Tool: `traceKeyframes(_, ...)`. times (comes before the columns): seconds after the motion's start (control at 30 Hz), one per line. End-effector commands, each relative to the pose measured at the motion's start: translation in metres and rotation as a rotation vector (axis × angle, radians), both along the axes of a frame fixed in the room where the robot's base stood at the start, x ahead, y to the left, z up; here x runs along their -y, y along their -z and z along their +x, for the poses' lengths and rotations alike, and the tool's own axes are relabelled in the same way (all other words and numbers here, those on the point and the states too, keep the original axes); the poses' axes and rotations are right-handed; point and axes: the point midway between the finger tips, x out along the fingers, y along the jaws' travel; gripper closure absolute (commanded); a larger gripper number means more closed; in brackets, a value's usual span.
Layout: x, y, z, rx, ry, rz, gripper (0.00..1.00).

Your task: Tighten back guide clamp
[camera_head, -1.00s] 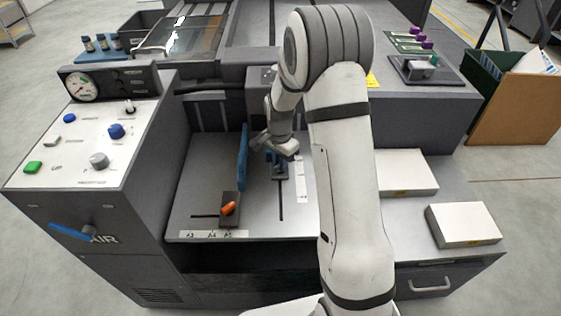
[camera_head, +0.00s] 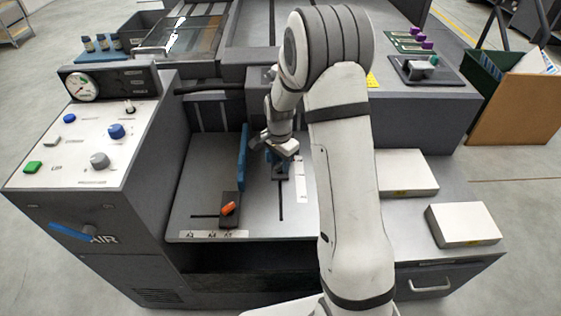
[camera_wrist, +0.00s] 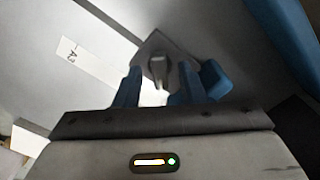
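My gripper (camera_head: 279,158) is low over the back guide clamp, whose dark base (camera_head: 280,174) sits at the top of the slot in the grey bed. In the wrist view the two blue fingers of my gripper (camera_wrist: 158,90) are apart. A grey knob-like part (camera_wrist: 159,68) shows between and beyond their tips, with a gap on either side; I cannot tell whether they touch it. Another blue piece (camera_wrist: 215,80) is just right of the fingers. My wrist hides most of the clamp in the head view.
A tall blue side guide (camera_head: 243,157) stands close left of my gripper. The front clamp with an orange lever (camera_head: 228,208) is nearer the front. A size label (camera_head: 301,181) lies to the right. The bed's front middle is clear.

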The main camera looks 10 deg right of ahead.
Motion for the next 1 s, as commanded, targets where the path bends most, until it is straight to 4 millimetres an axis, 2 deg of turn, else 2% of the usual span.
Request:
traceKeyframes(0.17, 0.0, -0.015, 0.001, 0.003, 0.0, -0.001, 0.64)
traceKeyframes(0.5, 0.0, -0.069, 0.0, 0.002, 0.0, 0.0, 0.64)
traceKeyframes(0.67, 0.0, -0.078, 0.0, 0.001, 0.001, 0.0, 0.64)
traceKeyframes(1.0, 0.0, -0.078, 0.0, 0.0, 0.001, 0.0, 0.64)
